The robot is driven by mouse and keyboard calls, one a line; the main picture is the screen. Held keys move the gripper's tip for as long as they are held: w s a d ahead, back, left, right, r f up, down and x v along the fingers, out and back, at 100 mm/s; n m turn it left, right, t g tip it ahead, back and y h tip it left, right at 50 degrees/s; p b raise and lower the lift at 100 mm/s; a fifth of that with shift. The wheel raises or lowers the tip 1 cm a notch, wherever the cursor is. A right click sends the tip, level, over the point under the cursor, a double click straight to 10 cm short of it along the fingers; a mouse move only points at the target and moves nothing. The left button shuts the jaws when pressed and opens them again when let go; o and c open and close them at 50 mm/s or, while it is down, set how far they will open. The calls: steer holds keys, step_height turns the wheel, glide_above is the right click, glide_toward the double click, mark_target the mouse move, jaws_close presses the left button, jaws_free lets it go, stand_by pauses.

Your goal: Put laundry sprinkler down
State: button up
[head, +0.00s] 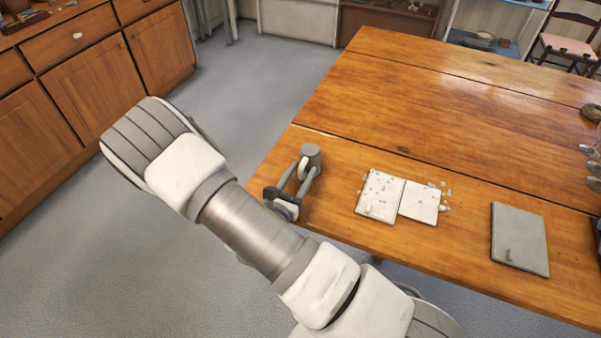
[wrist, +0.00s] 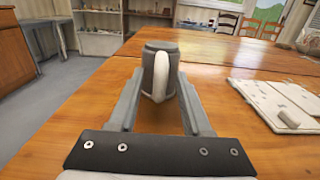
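The laundry sprinkler (head: 311,156) is a small grey, can-like piece with a pale curved part on the side facing my gripper. It is upright near the left edge of the wooden table (head: 400,100). In the wrist view the sprinkler (wrist: 151,62) is between my two grey fingertips. My gripper (head: 304,168) reaches in low over the table edge. In the wrist view the fingers (wrist: 160,92) lie close against both sides of the sprinkler, shut on it. Its base is at or just above the tabletop; I cannot tell whether it touches.
An open white booklet (head: 381,197) with small pale bits on it lies right of the sprinkler. A grey flat book (head: 520,238) lies farther right. The tabletop behind is mostly clear. Wooden cabinets (head: 98,90) stand at the left, across open floor.

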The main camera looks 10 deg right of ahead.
steer(key=shift+r, duration=0.15)
steer(key=shift+s+a, duration=0.2)
steer(key=p+v, duration=0.1)
steer(key=v, duration=1)
steer(key=s+d+r+m+g, duration=0.4)
steer(key=d+r+m+g, duration=0.25)
steer(key=m, duration=0.25)
steer(key=s+d+r+m+g, duration=0.4)
steer(key=d+r+m+g, duration=0.25)
steer(key=m+g, duration=0.2)
steer(key=s+a+r+m+t+y, duration=0.2)
steer(key=r+m+t+y, duration=0.1)
steer(key=r+m+y, duration=0.2)
steer(key=s+a+r+m+t+y, duration=0.1)
steer(key=s+r+m+t+y, duration=0.1)
steer(key=r+m+y, duration=0.3)
step_height(320, 180, up, 4)
steer(key=shift+a+f+m+t+y, duration=0.25)
steer(key=shift+a+m+t+y, duration=0.1)
steer(key=shift+m+t, duration=0.25)
steer(key=shift+s, duration=0.1)
